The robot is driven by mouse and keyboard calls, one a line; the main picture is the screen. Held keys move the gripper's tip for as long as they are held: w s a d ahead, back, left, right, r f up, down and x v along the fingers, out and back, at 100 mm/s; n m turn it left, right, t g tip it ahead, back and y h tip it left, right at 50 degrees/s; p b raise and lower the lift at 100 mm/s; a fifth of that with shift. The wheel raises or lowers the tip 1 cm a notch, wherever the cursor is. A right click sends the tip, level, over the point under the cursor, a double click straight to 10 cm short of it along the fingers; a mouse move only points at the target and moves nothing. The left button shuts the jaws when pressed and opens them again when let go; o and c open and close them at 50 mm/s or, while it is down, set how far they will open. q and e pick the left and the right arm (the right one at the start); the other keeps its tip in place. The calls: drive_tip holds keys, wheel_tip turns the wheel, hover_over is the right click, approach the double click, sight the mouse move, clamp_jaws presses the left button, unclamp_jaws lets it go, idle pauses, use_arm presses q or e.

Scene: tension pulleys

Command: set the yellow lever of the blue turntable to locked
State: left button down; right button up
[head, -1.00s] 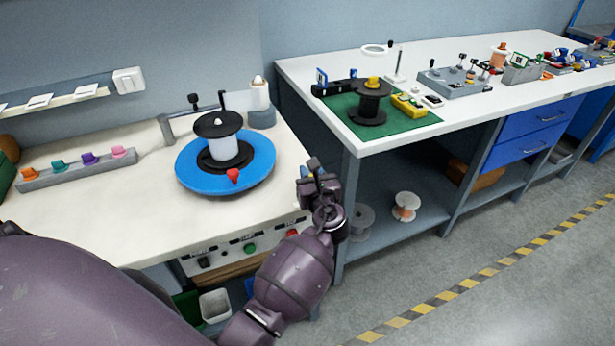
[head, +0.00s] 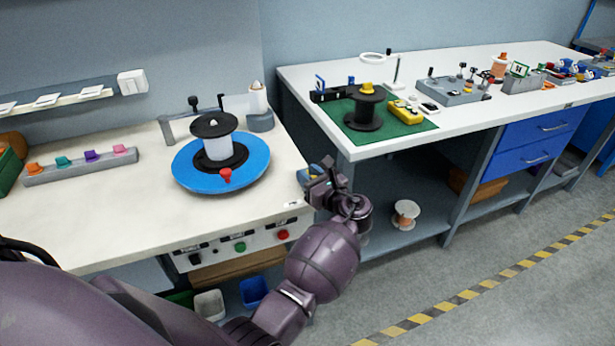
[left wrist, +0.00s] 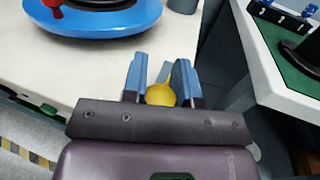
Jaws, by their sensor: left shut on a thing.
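The blue turntable (head: 250,170) lies on the left workbench. It carries a white spool with a black top (head: 214,125) and has a red knob (head: 225,176) at its front rim. My left gripper (head: 311,174) is beside the bench's right edge, to the right of the turntable. In the left wrist view its blue fingers stand on both sides of the round yellow end of the lever (left wrist: 161,95) and are shut on it. The rest of the lever is hidden by the gripper, so its setting cannot be read. My right gripper is not in view.
A control panel with a green button (head: 239,247) and a red button (head: 283,235) is on the bench front. A second bench with a green mat (head: 405,130) and a black spool (head: 365,108) stands to the right. A gap separates the benches.

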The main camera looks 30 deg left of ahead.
use_arm(q)
drive_tip(key=shift+w+d+n+g+y, duration=0.1)
drive_tip(key=shift+d+n+g+y, duration=0.1)
drive_tip(key=shift+n+g, duration=0.3)
drive_tip(key=shift+w+d+n+g+y, duration=0.1)
drive_tip(key=shift+n+g+y, duration=0.15)
drive_tip(key=shift+g, duration=0.45)
drive_tip(key=shift+n+g+b, duration=0.3)
drive_tip(key=shift+n+g, duration=0.05)
drive_tip(key=shift+g, duration=0.15)
drive_tip(key=c, duration=0.9)
unclamp_jaws()
drive_tip(key=shift+w, duration=0.1)
drive_tip(key=shift+d, duration=0.1)
